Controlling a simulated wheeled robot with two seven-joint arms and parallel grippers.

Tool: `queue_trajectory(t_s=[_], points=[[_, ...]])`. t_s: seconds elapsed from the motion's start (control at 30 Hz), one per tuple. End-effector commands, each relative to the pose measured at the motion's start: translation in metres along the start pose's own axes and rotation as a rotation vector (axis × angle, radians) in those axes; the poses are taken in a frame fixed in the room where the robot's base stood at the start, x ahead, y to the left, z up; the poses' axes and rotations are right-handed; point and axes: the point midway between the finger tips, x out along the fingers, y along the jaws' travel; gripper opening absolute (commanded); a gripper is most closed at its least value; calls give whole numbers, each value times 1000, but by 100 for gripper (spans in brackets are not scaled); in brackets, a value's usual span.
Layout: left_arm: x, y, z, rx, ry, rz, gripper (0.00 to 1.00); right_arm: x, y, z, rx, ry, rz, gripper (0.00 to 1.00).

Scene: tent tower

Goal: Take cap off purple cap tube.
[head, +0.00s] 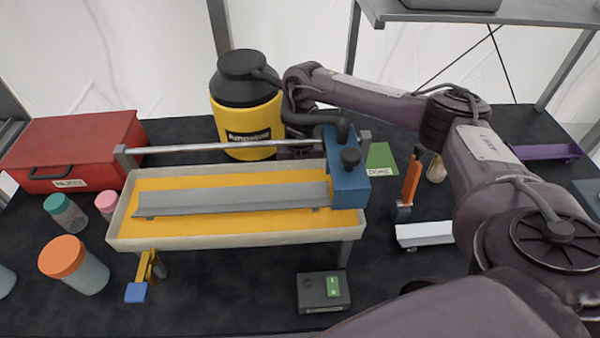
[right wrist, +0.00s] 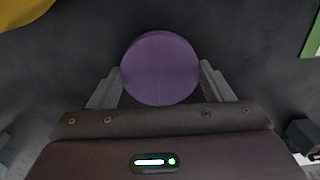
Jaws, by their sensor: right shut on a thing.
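The purple cap (right wrist: 160,62) shows as a round disc from above in the right wrist view. My right gripper (right wrist: 160,84) is shut on it, one finger on each side. The cap hides whatever is below it, so I cannot tell whether a tube is under it. In the head view my right arm reaches behind the blue block (head: 346,172), which hides the cap and most of the gripper. My left gripper is in neither view.
A tray with an orange bed (head: 122,232) and a metal rail stands in front of my right arm. A yellow jug (head: 232,116) is behind it. A red toolbox (head: 75,147) and jars, including an orange-lidded one (head: 62,256), are left. A small black box (head: 312,293) lies in front.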

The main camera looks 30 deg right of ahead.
Motion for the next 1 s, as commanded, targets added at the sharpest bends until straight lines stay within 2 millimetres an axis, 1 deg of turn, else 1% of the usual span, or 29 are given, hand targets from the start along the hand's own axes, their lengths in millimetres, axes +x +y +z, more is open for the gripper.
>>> queue_trajectory(t_s=[0.13,0.17,0.3,0.57,0.67,0.77,1.0], points=[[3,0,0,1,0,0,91,5,0,0,0,1,0,46],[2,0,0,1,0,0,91,4,0,0,0,0,0,77],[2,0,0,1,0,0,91,4,0,0,0,1,0,95],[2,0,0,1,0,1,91,3,0,0,0,0,0,95],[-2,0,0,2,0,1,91,-4,0,0,0,-1,1,95],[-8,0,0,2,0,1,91,-18,1,1,-2,-4,1,95],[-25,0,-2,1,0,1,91,-70,1,2,-2,-6,2,95]])
